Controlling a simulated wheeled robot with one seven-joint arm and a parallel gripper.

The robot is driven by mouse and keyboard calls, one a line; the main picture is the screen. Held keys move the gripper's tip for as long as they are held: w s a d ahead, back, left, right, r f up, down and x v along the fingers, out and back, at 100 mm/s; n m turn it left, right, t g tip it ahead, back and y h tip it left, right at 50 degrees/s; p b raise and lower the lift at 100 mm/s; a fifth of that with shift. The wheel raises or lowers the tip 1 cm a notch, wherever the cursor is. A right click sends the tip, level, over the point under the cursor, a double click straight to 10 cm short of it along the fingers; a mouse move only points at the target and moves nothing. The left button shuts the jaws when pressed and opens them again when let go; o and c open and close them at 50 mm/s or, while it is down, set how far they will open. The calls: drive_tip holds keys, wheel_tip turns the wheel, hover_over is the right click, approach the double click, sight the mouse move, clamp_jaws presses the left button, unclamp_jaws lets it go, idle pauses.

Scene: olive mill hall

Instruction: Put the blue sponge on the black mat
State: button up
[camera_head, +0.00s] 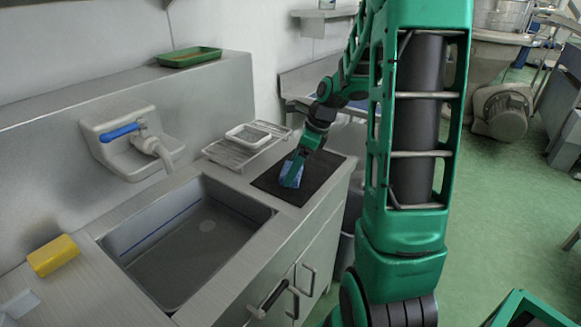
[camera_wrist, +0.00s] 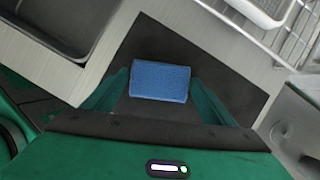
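The blue sponge (camera_head: 291,171) is at the black mat (camera_head: 322,171) on the counter right of the sink. In the wrist view the sponge (camera_wrist: 160,81) lies between my two fingertips, with the mat (camera_wrist: 158,42) behind it. My gripper (camera_head: 292,175) points down over the mat, its fingers against the sponge's two ends. The sponge is at or just above the mat surface; I cannot tell whether it touches. Part of the sponge is hidden by a finger in the head view.
A wire rack (camera_head: 238,150) with a white dish (camera_head: 256,133) stands just left of the mat. The sink basin (camera_head: 190,245) and tap (camera_head: 153,147) are further left. A yellow sponge (camera_head: 53,255) lies at the far left. A green tray (camera_head: 189,57) sits on the back ledge.

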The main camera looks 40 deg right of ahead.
drive_tip(key=shift+o, duration=0.9)
drive_tip(key=shift+r, duration=0.1)
drive_tip(key=shift+r, duration=0.15)
drive_tip(key=v, duration=1.1)
drive_tip(key=s+a+f+n+g+h, duration=0.1)
drive_tip(key=s+a+n, duration=0.1)
drive_tip(key=s+n, duration=0.5)
drive_tip(key=s+a+f+n+g+h, duration=0.1)
drive_tip(key=s+a+f+n, duration=0.1)
drive_tip(key=s+n, duration=0.5)
drive_tip(key=s+a+f+n+g, duration=0.1)
drive_tip(key=s+a+n, duration=0.1)
drive_tip(key=s+n, duration=0.5)
drive_tip(key=s, duration=0.4)
drive_tip(key=shift+s+a+f+h, duration=0.2)
drive_tip(key=shift+a+f+h, duration=0.15)
drive_tip(key=shift+h, duration=0.05)
